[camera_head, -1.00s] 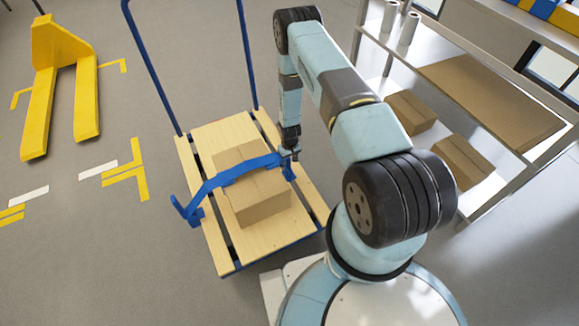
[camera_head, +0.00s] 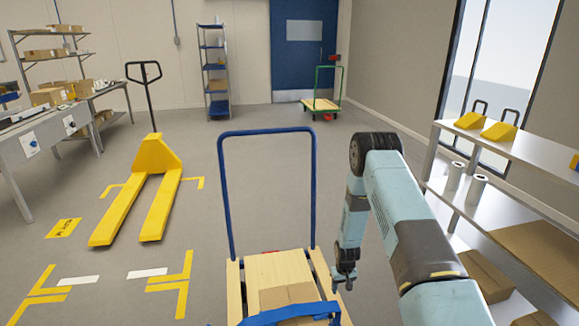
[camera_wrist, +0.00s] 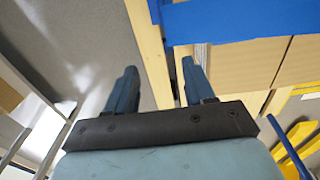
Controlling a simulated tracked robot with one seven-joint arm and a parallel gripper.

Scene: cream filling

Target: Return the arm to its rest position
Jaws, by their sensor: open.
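My arm (camera_head: 408,225) reaches forward at the right of the head view, with its elbow high and its forearm hanging down. My gripper (camera_head: 342,285) points down beside the right edge of the wooden cart with the blue frame. In the wrist view my gripper (camera_wrist: 157,82) has its two fingers apart with nothing between them. A cardboard box (camera_head: 285,295) sits on the cart, and a blue strap or bar (camera_head: 290,313) lies across it. The box also shows in the wrist view (camera_wrist: 245,62), to the right of the fingers and apart from them.
The cart's blue handle (camera_head: 266,131) stands upright left of my arm. A metal shelf unit (camera_head: 520,165) with boxes and cans is close on the right. A yellow pallet jack (camera_head: 155,190) stands on the floor at left. A green-handled cart (camera_head: 322,103) is far back, with open floor before it.

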